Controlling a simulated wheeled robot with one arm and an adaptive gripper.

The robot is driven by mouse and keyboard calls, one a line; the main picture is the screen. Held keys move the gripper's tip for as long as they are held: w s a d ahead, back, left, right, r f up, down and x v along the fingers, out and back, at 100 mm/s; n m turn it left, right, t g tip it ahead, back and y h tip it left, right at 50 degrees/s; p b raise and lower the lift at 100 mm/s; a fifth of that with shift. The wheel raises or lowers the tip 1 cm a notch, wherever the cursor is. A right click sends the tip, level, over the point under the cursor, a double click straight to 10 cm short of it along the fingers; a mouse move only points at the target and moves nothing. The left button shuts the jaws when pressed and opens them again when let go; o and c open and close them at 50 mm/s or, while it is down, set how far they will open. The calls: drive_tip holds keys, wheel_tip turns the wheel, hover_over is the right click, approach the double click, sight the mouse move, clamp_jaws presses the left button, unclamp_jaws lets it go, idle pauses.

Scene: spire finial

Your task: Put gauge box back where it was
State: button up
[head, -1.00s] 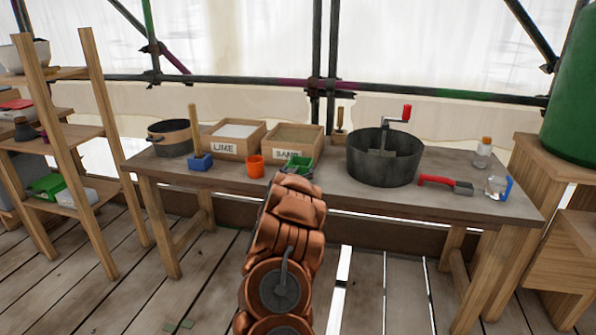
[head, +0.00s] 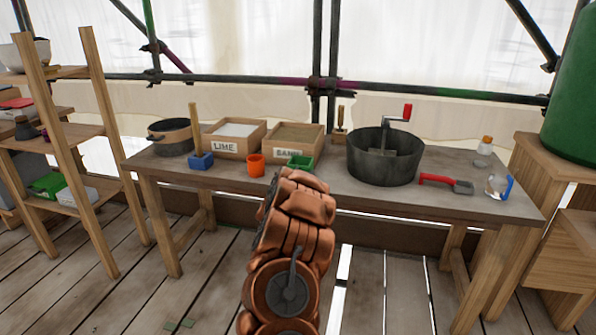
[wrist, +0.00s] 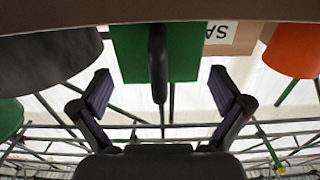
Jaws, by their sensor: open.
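A small green open-topped box (head: 301,162), which I take as the gauge box, stands on the bench in front of the sand bin. In the wrist view the green box (wrist: 190,52) fills the top middle, with a dark bar, perhaps its handle, in front of it. My gripper (wrist: 162,80) is open, its two fingers spread to either side of the box's width and apart from it. The head view hides my gripper behind my arm.
The workbench (head: 330,190) holds an orange cup (head: 255,166), a blue box (head: 200,161), the lime bin (head: 222,148), the sand bin (head: 287,153), a dark tub (head: 375,165) and a red-handled tool (head: 446,183). A wooden shelf (head: 65,150) stands left. Bare bench lies right of the green box.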

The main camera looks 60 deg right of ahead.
drive_tip(key=v, duration=0.8)
drive_tip(key=shift+a, duration=0.3)
drive_tip(key=shift+a, duration=0.1)
